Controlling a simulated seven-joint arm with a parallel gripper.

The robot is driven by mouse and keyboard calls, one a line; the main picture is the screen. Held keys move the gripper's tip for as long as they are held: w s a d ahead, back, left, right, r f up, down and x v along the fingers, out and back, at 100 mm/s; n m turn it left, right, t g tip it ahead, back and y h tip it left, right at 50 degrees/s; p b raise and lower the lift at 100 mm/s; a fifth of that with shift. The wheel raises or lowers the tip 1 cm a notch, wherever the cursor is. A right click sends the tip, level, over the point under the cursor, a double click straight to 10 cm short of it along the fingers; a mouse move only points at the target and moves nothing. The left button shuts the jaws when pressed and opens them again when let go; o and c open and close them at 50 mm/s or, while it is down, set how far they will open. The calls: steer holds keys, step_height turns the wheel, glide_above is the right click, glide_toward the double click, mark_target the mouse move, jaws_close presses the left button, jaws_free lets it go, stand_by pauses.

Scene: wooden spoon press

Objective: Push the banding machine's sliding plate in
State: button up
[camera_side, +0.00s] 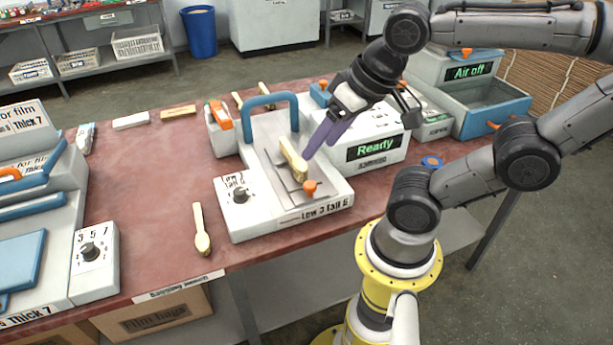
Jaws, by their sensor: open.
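The machine (240,222) at the middle of the table is a pale box with a blue arched handle, a black dial and a "Low 3 tall 6" label. A grey metal plate (283,188) lies on its top, with an orange knob (310,187) at the front end. A pale wooden spoon bundle (293,160) rests over the plate and hides part of it. My gripper (313,148), with purple fingers, is open and empty just right of the bundle, above the plate and behind the knob. I cannot tell whether a finger touches the bundle.
A box with a green "Ready" display (376,148) stands close behind and right of my gripper. A blue-fronted "Air off" unit (490,105) is farther right. A loose wooden spoon (201,230) lies left of the machine. Film machines (92,265) fill the left end.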

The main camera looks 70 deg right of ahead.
steer(key=w+d+m+g, duration=0.2)
steer(key=w+d+m, duration=0.15)
steer(key=m, duration=0.55)
steer(key=m+g, duration=0.3)
steer(key=m, duration=0.2)
glide_toward(310, 184)
step_height(310, 184, down, 9)
steer(key=shift+w+r, duration=0.15)
steer(key=shift+r, duration=0.05)
jaws_close()
steer(key=shift+r, duration=0.1)
stand_by(0.5)
